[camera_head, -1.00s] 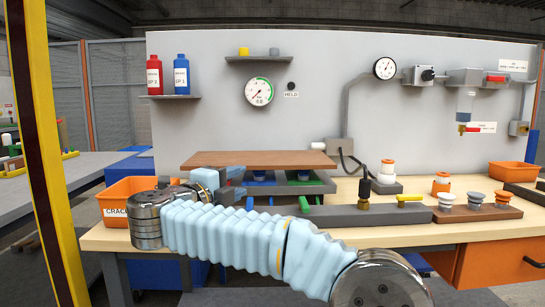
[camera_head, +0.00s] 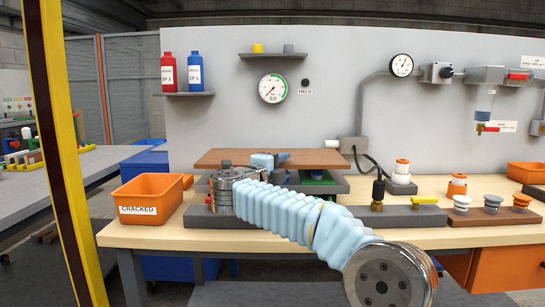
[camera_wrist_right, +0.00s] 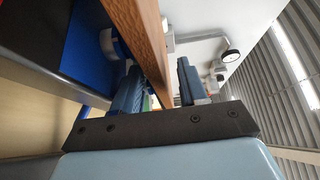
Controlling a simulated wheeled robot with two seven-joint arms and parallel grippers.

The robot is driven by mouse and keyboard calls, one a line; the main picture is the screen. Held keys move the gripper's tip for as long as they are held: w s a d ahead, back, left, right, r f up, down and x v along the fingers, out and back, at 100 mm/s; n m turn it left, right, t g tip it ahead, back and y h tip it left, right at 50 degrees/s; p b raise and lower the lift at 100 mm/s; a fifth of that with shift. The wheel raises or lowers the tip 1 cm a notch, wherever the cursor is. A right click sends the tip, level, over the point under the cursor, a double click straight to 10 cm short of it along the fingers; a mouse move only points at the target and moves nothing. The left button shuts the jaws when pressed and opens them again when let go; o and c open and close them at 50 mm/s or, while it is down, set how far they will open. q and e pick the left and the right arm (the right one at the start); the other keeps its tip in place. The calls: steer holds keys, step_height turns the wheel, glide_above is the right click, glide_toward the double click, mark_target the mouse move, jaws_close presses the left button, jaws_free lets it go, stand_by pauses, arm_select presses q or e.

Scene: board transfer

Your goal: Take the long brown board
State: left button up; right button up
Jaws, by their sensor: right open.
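The long brown board (camera_head: 225,157) lies flat, raised above the bench on a grey fixture with blue and green parts beneath it. My right gripper (camera_head: 278,160) is at the middle of its front edge; my arm hides part of the fixture. In the right wrist view, the board's edge (camera_wrist_right: 146,35) runs between the two blue fingers of the open gripper (camera_wrist_right: 158,74), one finger on each side. A gap shows by the fingers, so the jaws are not closed on it. My left gripper is not in view.
An orange bin (camera_head: 150,200) marked CRACKED stands left of the fixture. A grey bar with a yellow handle (camera_head: 424,200) and a brown block with several knobs (camera_head: 487,217) lie to the right. A yellow post (camera_head: 62,180) stands at the near left.

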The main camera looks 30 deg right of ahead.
steer(key=shift+d, duration=0.1)
jaws_close()
steer(key=shift+r, duration=0.1)
stand_by(0.3)
steer(key=shift+r, duration=0.6)
steer(key=s+a+r+p, duration=0.2)
steer(key=s+r, duration=0.4)
steer(key=r, duration=0.3)
steer(key=s+a+r+p, duration=0.2)
steer(key=s+r+p, duration=0.1)
steer(key=s+r, duration=0.4)
steer(key=shift+s+r, duration=0.15)
steer(key=shift+r, duration=0.7)
